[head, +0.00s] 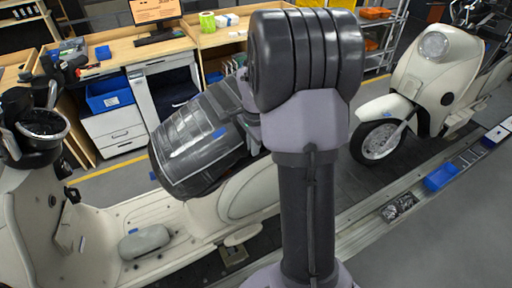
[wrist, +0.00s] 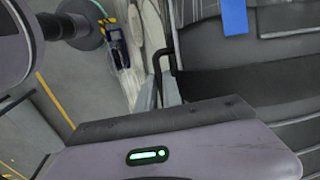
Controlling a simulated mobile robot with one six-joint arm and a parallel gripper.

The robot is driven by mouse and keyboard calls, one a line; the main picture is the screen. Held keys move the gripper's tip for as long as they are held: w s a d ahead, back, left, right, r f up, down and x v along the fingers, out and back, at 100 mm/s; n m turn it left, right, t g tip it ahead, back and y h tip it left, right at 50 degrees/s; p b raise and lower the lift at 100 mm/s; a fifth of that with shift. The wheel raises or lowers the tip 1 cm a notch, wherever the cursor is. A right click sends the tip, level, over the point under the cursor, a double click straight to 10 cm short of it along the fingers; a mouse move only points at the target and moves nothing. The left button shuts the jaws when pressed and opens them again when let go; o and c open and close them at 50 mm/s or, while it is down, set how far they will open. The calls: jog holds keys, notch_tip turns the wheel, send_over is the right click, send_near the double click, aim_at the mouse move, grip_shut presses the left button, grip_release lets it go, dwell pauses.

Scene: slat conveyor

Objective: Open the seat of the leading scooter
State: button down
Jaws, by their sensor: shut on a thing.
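The cream scooter (head: 250,195) on the left faces left. Its dark grey seat (head: 195,140) has a blue tape mark and slopes, its right, rear end higher than its left end. The seat fills the right of the wrist view (wrist: 260,60). My gripper (wrist: 160,88) is shut on a thin black grab bar (wrist: 163,58) at the seat's edge. In the head view my arm hides most of the gripper and the seat's rear end. I cannot see the space under the seat.
A second cream scooter (head: 435,70) stands behind on the conveyor (head: 355,185). Workbenches (head: 130,50) with a monitor (head: 157,12) and blue bin (head: 108,93) line the back left. A blue tray (head: 440,177) lies on the conveyor edge. Grey floor at lower right is clear.

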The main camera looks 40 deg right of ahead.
jog(key=w+a+r+g+h+b, duration=0.1)
jog(key=w+a+r+h, duration=0.2)
jog(key=a, duration=0.4)
jog(key=w+a+r+h+b, duration=0.1)
jog(key=a+r+h+b, duration=0.15)
jog(key=a+r, duration=0.4)
jog(key=w+a+f+n+g+h+p, duration=0.1)
jog(key=a+h+p, duration=0.5)
jog(key=a, duration=1)
jog(key=shift+w+a+f+g+h+p, duration=0.35)
jog(key=shift+w+f+p, duration=0.25)
jog(key=shift+w, duration=0.45)
